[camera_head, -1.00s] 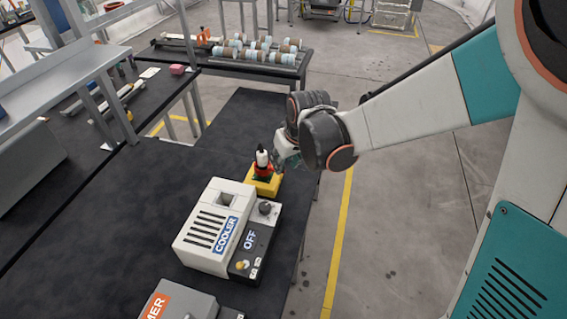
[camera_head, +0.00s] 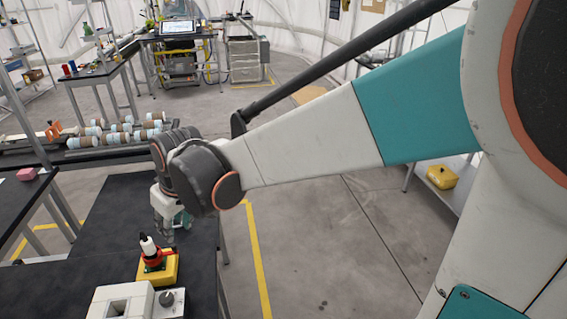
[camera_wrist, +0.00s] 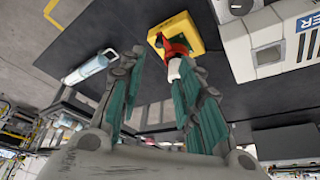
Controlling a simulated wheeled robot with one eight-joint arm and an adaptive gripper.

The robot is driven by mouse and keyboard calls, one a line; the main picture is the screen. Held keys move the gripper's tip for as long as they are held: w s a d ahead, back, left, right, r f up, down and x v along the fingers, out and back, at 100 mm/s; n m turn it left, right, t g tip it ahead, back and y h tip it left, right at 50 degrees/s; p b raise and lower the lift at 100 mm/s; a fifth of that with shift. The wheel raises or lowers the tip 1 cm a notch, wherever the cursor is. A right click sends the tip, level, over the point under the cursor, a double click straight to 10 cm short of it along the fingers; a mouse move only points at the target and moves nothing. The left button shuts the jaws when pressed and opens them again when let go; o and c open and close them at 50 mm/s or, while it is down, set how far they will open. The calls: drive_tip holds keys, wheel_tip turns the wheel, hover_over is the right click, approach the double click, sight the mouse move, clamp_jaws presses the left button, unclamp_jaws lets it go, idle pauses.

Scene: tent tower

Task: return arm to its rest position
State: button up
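My gripper (camera_head: 170,218) hangs at the end of my arm, over the black table and just beyond a white-tipped red and black piece (camera_head: 150,250). That piece stands upright on a yellow block (camera_head: 158,270). In the wrist view, my gripper (camera_wrist: 158,66) has its two teal-padded fingers apart with nothing held between them. The red piece (camera_wrist: 175,48) and its yellow block (camera_wrist: 186,30) show beyond the right fingertip. They look apart from the finger, though the white tip overlaps it in the picture.
A rack of several blue and brown cylinders (camera_head: 110,138) lies on the table behind. Open grey floor (camera_head: 330,230) lies to the right.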

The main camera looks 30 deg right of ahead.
drive_tip(key=shift+s, duration=0.15)
drive_tip(key=s+d+r+m+t+h, duration=0.1)
drive_tip(key=s+d+r+m+t, duration=0.2)
drive_tip(key=s+d, duration=1.1)
drive_tip(key=s+m, duration=0.1)
drive_tip(key=s, duration=0.2)
drive_tip(key=shift+s+r+m+h+b, duration=0.2)
drive_tip(key=shift+s+m+h+b, duration=0.1)
drive_tip(key=shift+m+h, duration=0.1)
